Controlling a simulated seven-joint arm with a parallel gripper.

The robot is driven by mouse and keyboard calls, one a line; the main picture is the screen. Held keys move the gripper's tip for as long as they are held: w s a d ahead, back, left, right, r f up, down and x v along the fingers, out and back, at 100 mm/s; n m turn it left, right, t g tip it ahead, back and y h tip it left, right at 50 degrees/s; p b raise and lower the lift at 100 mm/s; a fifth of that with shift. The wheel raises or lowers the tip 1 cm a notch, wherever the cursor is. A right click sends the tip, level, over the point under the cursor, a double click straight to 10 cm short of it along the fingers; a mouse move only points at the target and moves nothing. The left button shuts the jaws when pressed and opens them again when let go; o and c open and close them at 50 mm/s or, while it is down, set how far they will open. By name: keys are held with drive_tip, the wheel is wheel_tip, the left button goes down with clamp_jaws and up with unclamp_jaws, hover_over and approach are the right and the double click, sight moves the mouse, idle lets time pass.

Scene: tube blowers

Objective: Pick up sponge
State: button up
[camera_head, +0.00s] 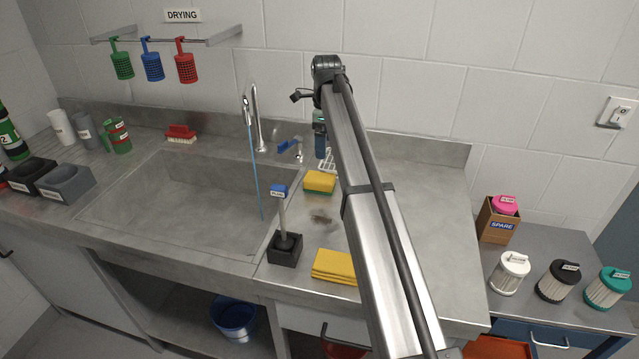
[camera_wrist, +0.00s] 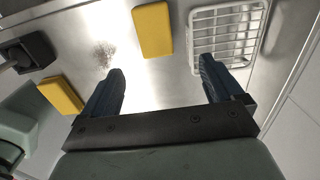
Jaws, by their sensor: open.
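A yellow sponge with a green underside (camera_head: 320,182) lies on the steel counter right of the sink. In the wrist view its yellow top (camera_wrist: 153,30) shows at upper centre, beyond my fingertips and roughly in line with the gap between them. My gripper (camera_wrist: 162,68) is open, with nothing between its two dark blue fingers. In the head view my gripper (camera_head: 320,146) hangs above the back of the counter, behind the sponge and partly beside my arm. The sponge and the fingers look apart.
A white rack (camera_wrist: 228,35) stands close right of the sponge in the wrist view. Folded yellow cloths (camera_head: 334,266) and a brush in a black holder (camera_head: 285,249) are nearer the front. The faucet (camera_head: 255,120) stands at the back left. Counter (camera_head: 440,240) right of my arm is clear.

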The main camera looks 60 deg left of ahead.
sight(317, 176)
drive_tip(key=f, duration=0.2)
drive_tip(key=s+f, duration=0.1)
drive_tip(key=f, duration=0.5)
drive_tip(key=shift+s+a, duration=0.15)
drive_tip(key=shift+s, duration=0.15)
drive_tip(key=shift+s+a+f, duration=0.1)
drive_tip(key=shift+a+f, duration=0.1)
drive_tip(key=shift+f, duration=1.2)
drive_tip(key=shift+s+a+f, duration=0.1)
drive_tip(key=shift+a+f, duration=0.05)
drive_tip(key=shift+f, duration=1.25)
drive_tip(key=shift+c, duration=0.2)
drive_tip(key=c, duration=1)
wheel_tip(317, 176, up, 10)
drive_tip(key=shift+r, duration=0.1)
